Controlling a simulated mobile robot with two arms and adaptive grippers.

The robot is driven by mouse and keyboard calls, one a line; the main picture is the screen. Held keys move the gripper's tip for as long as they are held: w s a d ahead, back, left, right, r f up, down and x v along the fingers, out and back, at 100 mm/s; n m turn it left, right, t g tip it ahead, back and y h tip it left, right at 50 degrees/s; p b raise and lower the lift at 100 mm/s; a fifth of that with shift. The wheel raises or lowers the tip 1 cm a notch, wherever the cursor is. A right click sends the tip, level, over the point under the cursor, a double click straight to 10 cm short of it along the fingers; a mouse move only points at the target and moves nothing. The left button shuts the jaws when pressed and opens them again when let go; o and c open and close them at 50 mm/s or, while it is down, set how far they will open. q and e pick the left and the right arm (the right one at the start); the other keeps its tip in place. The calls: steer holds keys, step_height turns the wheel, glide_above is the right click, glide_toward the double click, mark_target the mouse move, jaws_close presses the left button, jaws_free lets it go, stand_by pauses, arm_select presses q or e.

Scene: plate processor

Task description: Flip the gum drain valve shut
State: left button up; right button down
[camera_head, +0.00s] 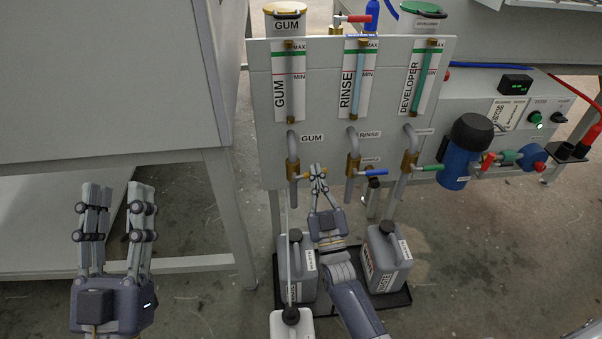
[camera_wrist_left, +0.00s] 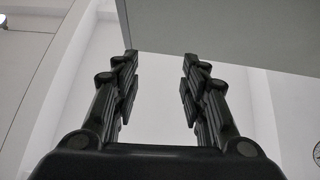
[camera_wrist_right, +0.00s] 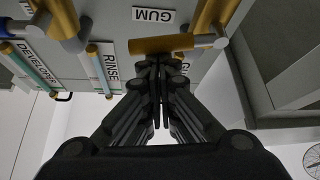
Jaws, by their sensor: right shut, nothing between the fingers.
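The gum drain valve (camera_head: 293,172) is a brass body on the grey pipe under the GUM label. Its yellow handle (camera_head: 307,176) sticks out sideways to the right, across the pipe. In the right wrist view the yellow handle (camera_wrist_right: 160,44) lies across the view just beyond the fingertips. My right gripper (camera_head: 317,168) is shut and empty, its tips at the handle's free end; whether they touch I cannot tell. It also shows in the right wrist view (camera_wrist_right: 158,62). My left gripper (camera_head: 116,192) is open and empty, far left of the panel; it also shows in the left wrist view (camera_wrist_left: 160,60).
The rinse valve's blue handle (camera_head: 376,172) and the developer valve's green handle (camera_head: 432,168) are to the right. Grey canisters (camera_head: 388,258) stand in a black tray (camera_head: 398,299) below. A grey cabinet (camera_head: 110,80) stands at the left, above my left gripper.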

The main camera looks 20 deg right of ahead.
arm_select(q)
steer(key=shift+s+a+r+t+h, duration=0.15)
steer(key=shift+s+r+t+h, duration=0.35)
steer(key=shift+s+r+t, duration=0.6)
arm_select(e)
steer(key=shift+d+f+m+h, duration=0.35)
steer(key=shift+f+m+h, duration=0.3)
steer(key=shift+m+h, duration=0.35)
arm_select(q)
steer(key=shift+s+r, duration=0.1)
steer(key=shift+r, duration=0.15)
steer(key=w+a+f+g+y+p, duration=0.1)
steer(key=f+g+y+p, duration=0.1)
steer(key=f+g, duration=0.3)
steer(key=w+a+f+g+y+p, duration=0.1)
steer(key=f+g, duration=0.5)
steer(key=f, duration=0.6)
steer(key=shift+w+f+y+p, duration=0.35)
steer(key=shift+w+y, duration=0.05)
steer(key=shift+w, duration=0.15)
arm_select(e)
steer(key=s+a+f, duration=0.1)
steer(key=s+a, duration=0.1)
steer(key=s, duration=0.7)
steer(key=shift+s, duration=0.15)
steer(key=shift+y, duration=0.3)
